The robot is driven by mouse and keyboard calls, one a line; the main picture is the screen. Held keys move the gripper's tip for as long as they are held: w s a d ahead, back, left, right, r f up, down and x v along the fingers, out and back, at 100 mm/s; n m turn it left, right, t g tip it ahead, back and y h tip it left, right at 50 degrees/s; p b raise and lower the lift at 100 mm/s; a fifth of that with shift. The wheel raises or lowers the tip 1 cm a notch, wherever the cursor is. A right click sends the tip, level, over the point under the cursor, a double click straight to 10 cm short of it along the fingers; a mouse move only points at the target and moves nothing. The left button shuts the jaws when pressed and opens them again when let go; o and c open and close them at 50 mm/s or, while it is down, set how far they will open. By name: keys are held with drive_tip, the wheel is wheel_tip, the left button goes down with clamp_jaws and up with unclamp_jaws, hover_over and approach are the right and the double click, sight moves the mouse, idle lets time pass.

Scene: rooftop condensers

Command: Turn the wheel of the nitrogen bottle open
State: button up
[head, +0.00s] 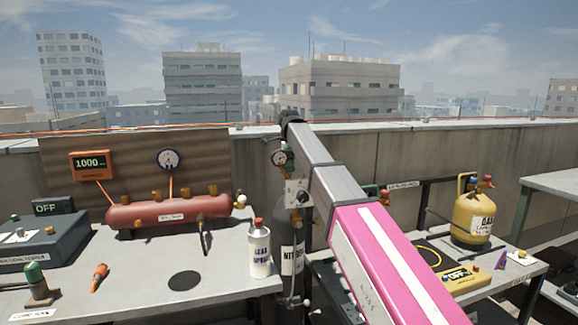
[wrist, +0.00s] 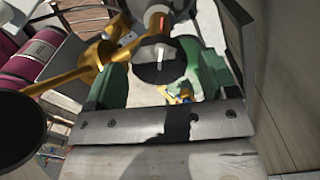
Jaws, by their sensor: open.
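The nitrogen bottle (head: 293,235) is a dark upright cylinder with a white label behind the bench, partly covered by my arm. Its round gauge (head: 281,158) shows near the top. I cannot make out its wheel in the head view. In the wrist view, my gripper (wrist: 160,88) has two green fingers spread apart. A grey round part with a white mark (wrist: 160,66) shows in the gap between them, below brass fittings (wrist: 98,54). I cannot tell whether this part is the wheel, or whether the fingers touch it.
A yellow gas bottle (head: 473,212) stands on the right bench. The parapet wall (head: 350,153) runs close behind. A dark disc (wrist: 22,110) is left of the fingers.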

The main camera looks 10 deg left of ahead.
drive_tip(key=shift+f, duration=0.15)
drive_tip(key=c, duration=0.9)
drive_tip(key=shift+n, duration=0.4)
drive_tip(key=n, duration=0.6)
drive_tip(key=shift+w+n, duration=0.1)
drive_tip(key=shift+n, duration=0.2)
drive_tip(key=n, duration=0.6)
drive_tip(key=shift+a, duration=0.15)
drive_tip(key=shift+n, duration=0.4)
